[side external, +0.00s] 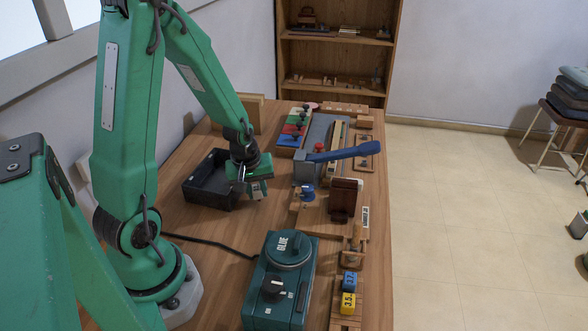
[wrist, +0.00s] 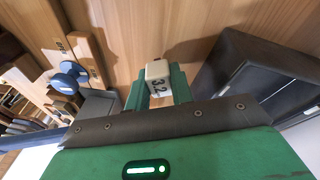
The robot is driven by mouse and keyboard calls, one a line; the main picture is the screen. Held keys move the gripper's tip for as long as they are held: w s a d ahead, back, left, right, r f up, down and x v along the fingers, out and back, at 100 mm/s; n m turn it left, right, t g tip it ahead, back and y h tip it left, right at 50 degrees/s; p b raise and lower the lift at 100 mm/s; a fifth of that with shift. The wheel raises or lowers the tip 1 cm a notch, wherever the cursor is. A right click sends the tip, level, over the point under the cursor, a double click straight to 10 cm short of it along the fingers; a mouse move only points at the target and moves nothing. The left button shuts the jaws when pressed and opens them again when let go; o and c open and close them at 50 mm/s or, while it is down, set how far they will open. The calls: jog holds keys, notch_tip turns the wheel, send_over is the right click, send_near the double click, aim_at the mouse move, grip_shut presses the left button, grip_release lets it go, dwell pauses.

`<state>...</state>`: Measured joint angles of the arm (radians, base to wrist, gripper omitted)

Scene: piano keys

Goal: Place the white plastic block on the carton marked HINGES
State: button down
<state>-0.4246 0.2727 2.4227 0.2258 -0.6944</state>
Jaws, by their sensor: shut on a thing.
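My gripper (side external: 256,194) is above the table, just right of the black open box. In the wrist view my gripper (wrist: 158,88) has its green fingers shut on a white block (wrist: 158,72) marked 3.2. The block sits between the fingertips with bare wood behind it. In the side view the block is too small to make out clearly. No lettering HINGES can be read in either view. A plain tan box (side external: 251,106) stands at the back left of the table, but I cannot tell whether it is the carton.
The black open box (side external: 205,190) is left of my gripper; it also shows in the wrist view (wrist: 262,75). A teal machine (side external: 280,285) stands in front. A yellow block (side external: 348,303) and a blue block (side external: 349,281) sit on a wooden rack. A blue lever (side external: 345,153) juts out right.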

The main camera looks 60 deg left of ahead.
aim_at(258, 189)
jog(key=shift+r, duration=0.45)
jog(key=r, duration=0.1)
jog(key=d+r, duration=0.1)
jog(key=shift+r, duration=0.35)
jog(key=s+d+r, duration=0.1)
jog(key=d+r, duration=0.5)
jog(key=d, duration=0.4)
jog(key=shift+s+d+r+h, duration=0.2)
jog(key=shift+d+h, duration=0.1)
jog(key=shift+h, duration=0.1)
